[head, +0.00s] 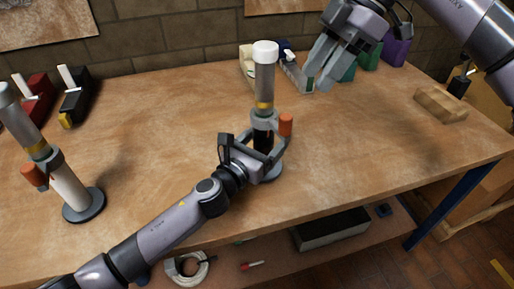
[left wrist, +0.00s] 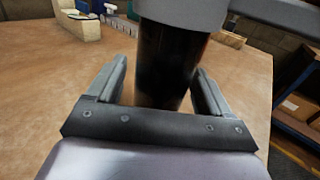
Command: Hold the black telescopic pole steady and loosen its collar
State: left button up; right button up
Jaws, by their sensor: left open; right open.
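The black telescopic pole (head: 263,141) stands upright in a round base near the table's middle. It has a grey upper tube (head: 264,82), a white cap and a yellow band. Its grey collar (head: 264,122) carries an orange knob (head: 286,124) on the right. My left gripper (head: 270,151) is open around the black lower tube, just below the collar. In the left wrist view the black tube (left wrist: 165,65) stands between the two fingers (left wrist: 163,88), with a visible gap at least on the left. My right gripper (head: 309,78) is open, above the back right, apart from the pole.
A second pole (head: 69,188) with a white lower tube and an orange knob stands at the left. Red and black tools (head: 74,96) sit at the back left. Several coloured items line the back right. A wooden block (head: 440,105) lies at the right. The table's middle left is clear.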

pick_arm(q)
jog(key=shift+w+d, duration=0.3)
jog(key=shift+w, duration=0.15)
jog(key=c, duration=1.4)
pick_arm(e)
jog(key=shift+o, duration=0.8)
jog(key=n+t+h, duration=0.6)
jog(key=n+h, duration=0.1)
jog(key=h, duration=0.1)
send_near(286, 117)
jog(key=x, duration=1)
jog(key=shift+w+f, duration=0.1)
jog(key=shift+f, duration=0.15)
grip_shut()
